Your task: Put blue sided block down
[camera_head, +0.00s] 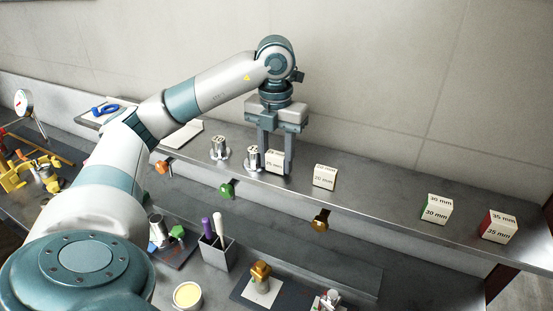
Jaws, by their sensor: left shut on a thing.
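My left gripper (276,164) points straight down over the shelf (380,199) and is shut on a white block (274,161) marked 25 mm. The block sits between the two fingers, its marked face towards me. No blue side shows from here. Its lower edge is close to the shelf top; I cannot tell whether it touches. My right gripper is not in view.
Two metal cylinders (219,148) stand left of the block, the nearer one close to it. Right stand a 20 mm block (324,178), a green-sided 30 mm block (437,209) and a red-sided 35 mm block (498,227). Coloured knobs (226,190) line the shelf front.

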